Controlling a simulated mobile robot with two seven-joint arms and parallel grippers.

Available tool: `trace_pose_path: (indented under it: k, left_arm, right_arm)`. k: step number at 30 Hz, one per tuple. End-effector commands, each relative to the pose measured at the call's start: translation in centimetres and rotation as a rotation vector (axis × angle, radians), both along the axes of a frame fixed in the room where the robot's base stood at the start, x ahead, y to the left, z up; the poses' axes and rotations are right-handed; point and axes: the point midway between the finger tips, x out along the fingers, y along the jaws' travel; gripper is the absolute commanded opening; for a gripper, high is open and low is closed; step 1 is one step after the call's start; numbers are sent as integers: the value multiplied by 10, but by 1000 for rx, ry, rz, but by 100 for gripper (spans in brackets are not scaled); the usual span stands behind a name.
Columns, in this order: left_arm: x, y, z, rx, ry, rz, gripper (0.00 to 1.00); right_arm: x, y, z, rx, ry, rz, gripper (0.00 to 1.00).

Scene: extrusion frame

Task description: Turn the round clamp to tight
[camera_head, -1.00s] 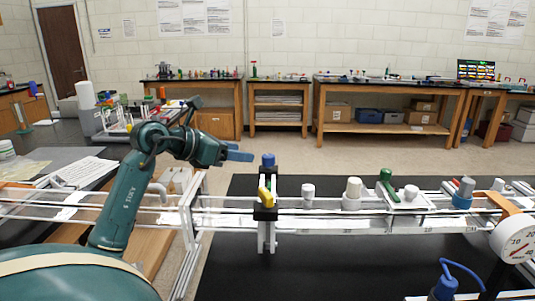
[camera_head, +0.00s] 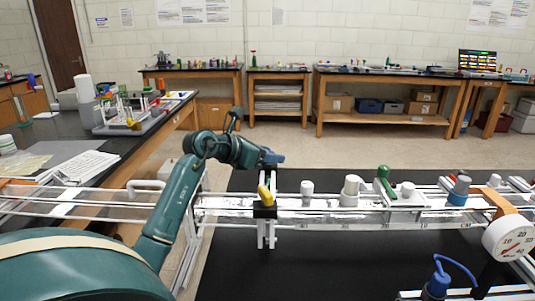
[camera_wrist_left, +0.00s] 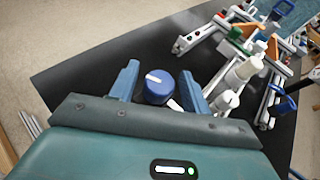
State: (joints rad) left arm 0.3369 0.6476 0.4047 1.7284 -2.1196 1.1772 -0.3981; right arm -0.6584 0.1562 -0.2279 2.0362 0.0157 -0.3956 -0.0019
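A round blue knob (camera_wrist_left: 158,92) with a white mark on top shows in the left wrist view between the fingers of my left gripper (camera_wrist_left: 160,69). The fingers are open, one on each side, with a gap showing to the knob. In the head view, my left gripper (camera_head: 274,158) is above the black clamp body (camera_head: 264,211) on the rail, and it hides the knob there. A yellow lever (camera_head: 265,194) stands on the front of the black body. My right gripper is out of view.
White rails (camera_head: 330,213) run across the black table (camera_head: 350,262), carrying white posts (camera_head: 307,189), a green handle (camera_head: 384,174) and a blue collar (camera_head: 458,195). A dial gauge (camera_head: 511,241) stands at the right. A blue-topped part (camera_head: 438,283) is in front.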

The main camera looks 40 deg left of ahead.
Motion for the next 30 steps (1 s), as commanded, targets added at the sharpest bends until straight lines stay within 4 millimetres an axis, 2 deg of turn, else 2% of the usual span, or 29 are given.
trace_pose_path:
  k: [2, 14, 23, 30]
  left_arm:
    - [0, 0, 0, 0, 0, 0, 41]
    - [0, 0, 0, 0, 0, 0, 8]
    - [0, 1, -2, 3, 1, -35, 7]
    - [0, 3, -3, 4, 1, -165, 7]
  right_arm:
    - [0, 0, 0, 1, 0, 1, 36]
    - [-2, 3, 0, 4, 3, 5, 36]
    - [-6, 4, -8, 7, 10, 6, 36]
    - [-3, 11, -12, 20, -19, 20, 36]
